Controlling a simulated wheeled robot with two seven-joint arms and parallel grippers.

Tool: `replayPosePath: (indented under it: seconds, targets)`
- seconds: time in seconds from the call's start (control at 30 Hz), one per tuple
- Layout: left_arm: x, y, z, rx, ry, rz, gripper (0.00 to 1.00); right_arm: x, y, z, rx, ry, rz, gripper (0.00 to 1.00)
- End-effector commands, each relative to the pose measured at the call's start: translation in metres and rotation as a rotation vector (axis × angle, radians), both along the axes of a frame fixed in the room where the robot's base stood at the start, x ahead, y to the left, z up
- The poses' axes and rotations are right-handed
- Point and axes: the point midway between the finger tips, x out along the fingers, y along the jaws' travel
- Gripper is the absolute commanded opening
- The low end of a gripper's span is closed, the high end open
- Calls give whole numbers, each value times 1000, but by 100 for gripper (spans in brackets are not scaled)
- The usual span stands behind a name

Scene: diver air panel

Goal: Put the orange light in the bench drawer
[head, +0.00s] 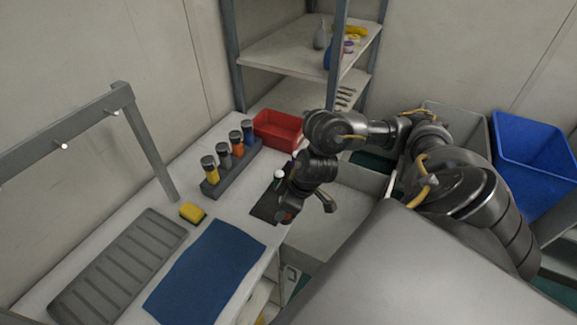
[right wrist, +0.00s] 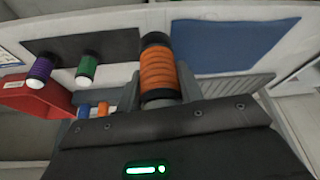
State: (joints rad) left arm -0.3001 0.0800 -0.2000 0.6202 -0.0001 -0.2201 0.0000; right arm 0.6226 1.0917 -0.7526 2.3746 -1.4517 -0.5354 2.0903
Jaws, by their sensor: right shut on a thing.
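The orange light (right wrist: 157,72), a ribbed orange cylinder with dark ends, is between the fingers of my right gripper (right wrist: 158,90) in the right wrist view. The right gripper is shut on it. In the head view this gripper (head: 291,207) is over the bench's front edge, beside the dark mat (head: 264,208), and the arm hides most of the light. The bench drawer (head: 309,241) stands open as a pale grey box right of the bench edge, partly hidden by my arm. My left gripper is not in view.
Green (right wrist: 87,68) and purple (right wrist: 42,68) lights are by the dark mat. A rack (head: 232,171) of several coloured cylinders, a red bin (head: 278,131), a yellow sponge (head: 192,212) and a blue mat (head: 205,270) are on the bench. Shelves (head: 290,52) stand behind; a blue crate (head: 535,150) is right.

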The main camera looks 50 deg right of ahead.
Motion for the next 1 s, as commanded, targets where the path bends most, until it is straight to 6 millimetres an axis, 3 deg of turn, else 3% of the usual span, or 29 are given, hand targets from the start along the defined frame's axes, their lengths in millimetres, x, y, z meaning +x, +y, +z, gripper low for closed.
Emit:
replayPosePath:
  seconds: [0.17, 0.3, 0.4, 0.7, 1.0]
  targets:
    - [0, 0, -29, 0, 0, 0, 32, 21, 38, -9, 1, -13, 99, 5]
    - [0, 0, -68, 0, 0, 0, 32, 40, 82, -18, -2, -13, 246, 5]
    - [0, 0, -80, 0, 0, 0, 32, 47, 95, -13, -5, -10, 319, 5]
    - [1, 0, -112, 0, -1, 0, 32, 60, 109, -8, -3, -5, 450, 5]
    - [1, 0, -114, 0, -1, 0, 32, 61, 109, -4, 0, -1, 471, 5]
